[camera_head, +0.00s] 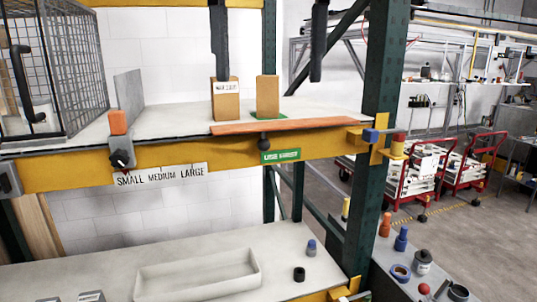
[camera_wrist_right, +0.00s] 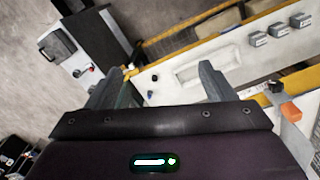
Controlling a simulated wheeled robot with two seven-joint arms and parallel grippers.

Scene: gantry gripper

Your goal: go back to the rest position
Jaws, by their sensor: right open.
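My right gripper (camera_head: 268,79) hangs from the top edge of the head view, its two dark fingers pointing down and wide apart. It is open, with nothing between the fingers. It also shows open and empty in the right wrist view (camera_wrist_right: 158,68). In the head view, the left fingertip overlaps the top of a labelled brown box (camera_head: 226,103); I cannot tell whether they touch. A second brown box (camera_head: 267,96) stands on a green patch, between the fingers in the picture. My left gripper is not in view.
The upper shelf (camera_head: 170,119) has a yellow front beam, an orange block (camera_head: 118,122) and a wire cage (camera_head: 85,60) at left. A green post (camera_head: 385,90) stands at right. Below are a white tray (camera_head: 197,276) and small cylinders. Red carts (camera_head: 430,170) stand on the floor beyond.

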